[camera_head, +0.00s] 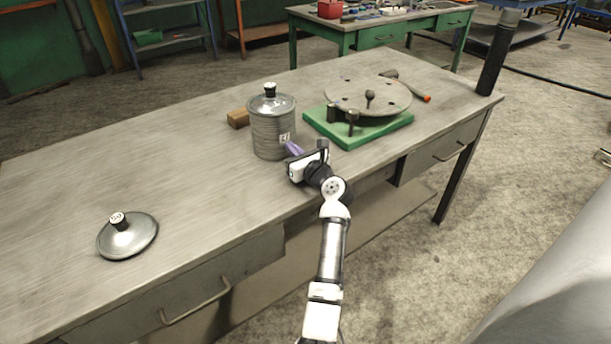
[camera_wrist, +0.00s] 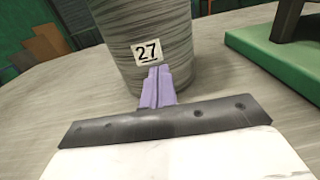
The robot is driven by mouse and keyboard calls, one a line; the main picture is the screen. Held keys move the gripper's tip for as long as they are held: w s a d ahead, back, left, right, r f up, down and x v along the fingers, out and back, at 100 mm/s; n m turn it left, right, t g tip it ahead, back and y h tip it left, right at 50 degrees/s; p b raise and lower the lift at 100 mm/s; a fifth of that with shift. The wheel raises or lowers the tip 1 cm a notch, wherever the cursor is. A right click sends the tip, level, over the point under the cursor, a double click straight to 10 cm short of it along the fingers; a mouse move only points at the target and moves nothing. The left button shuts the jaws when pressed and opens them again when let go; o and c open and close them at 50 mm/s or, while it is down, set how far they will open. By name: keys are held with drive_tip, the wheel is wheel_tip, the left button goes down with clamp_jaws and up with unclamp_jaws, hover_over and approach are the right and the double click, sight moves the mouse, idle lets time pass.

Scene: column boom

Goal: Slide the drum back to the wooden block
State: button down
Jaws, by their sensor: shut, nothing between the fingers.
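The drum (camera_head: 271,135) is a grey ribbed metal can with a lid and dark knob, standing upright on the workbench. In the wrist view the drum (camera_wrist: 120,40) fills the upper middle and bears a label with 27. The wooden block (camera_head: 238,118) sits on the bench just behind and left of the drum, partly hidden by it; a brown shape at the left of the wrist view (camera_wrist: 47,42) may be the block. My gripper (camera_head: 291,148) has purple fingers, shut and empty. Its fingertips (camera_wrist: 158,70) are at the drum's near side, just below the label; they appear to touch it.
A green base with a round plate and knobs (camera_head: 364,125) stands close right of the drum. A hammer-like tool with an orange handle (camera_head: 412,88) lies behind it. A loose lid marked 50 (camera_head: 128,238) lies at front left. The bench's left middle is clear.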

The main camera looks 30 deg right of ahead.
sight(281, 138)
drive_tip(key=w, duration=0.6)
drive_tip(key=shift+w+r, duration=0.1)
drive_tip(key=shift+w, duration=0.1)
drive_tip(key=shift+s, duration=0.15)
